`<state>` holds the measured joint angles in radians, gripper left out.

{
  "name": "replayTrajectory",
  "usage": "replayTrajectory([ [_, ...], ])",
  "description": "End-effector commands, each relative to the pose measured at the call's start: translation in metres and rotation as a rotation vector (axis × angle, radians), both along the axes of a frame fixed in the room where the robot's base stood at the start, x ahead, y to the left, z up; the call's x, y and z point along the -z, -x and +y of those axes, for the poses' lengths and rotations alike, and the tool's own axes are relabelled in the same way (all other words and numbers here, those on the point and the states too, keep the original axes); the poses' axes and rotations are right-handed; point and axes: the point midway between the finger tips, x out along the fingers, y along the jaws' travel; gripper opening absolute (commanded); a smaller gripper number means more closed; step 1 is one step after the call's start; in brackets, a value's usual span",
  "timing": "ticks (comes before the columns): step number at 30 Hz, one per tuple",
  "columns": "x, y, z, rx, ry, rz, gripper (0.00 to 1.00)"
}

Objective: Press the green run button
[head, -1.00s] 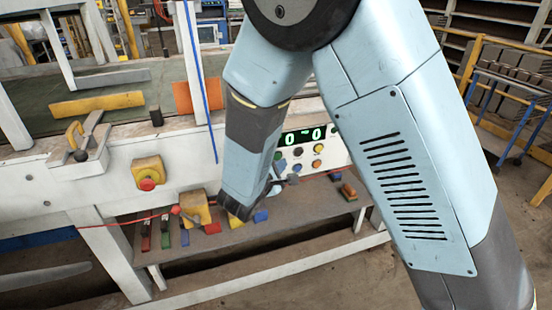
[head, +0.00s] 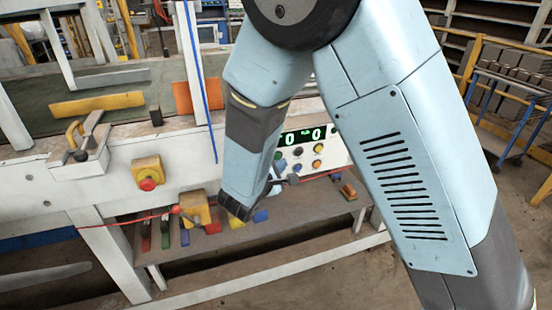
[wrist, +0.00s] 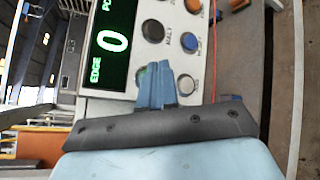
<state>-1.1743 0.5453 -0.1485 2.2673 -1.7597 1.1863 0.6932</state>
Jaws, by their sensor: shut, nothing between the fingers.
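The green button (head: 278,155) is at the left end of the upper button row on the white control panel (head: 340,158), below the display. In the wrist view the green button (wrist: 140,76) is partly hidden beside my gripper's fingertips. My gripper (wrist: 154,68) has its light-blue fingers together and empty, pointing at the panel. The tips overlap the green button's edge; I cannot tell whether they touch it. In the head view my arm hides much of the gripper.
A black button (wrist: 153,30), a blue button (wrist: 189,43) and a pale button (wrist: 185,85) sit close by. The lit display (wrist: 112,40) borders the buttons. A red emergency stop (head: 147,184) is farther left. A shelf (head: 300,213) with coloured blocks lies below.

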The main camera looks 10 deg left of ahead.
Motion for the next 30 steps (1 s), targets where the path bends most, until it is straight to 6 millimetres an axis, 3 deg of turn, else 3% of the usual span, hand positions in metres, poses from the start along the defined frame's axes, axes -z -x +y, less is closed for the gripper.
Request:
replayTrajectory([
  [30,-0.0012,-0.0086,0.0047,0.000,0.000,0.000,0.00],
])
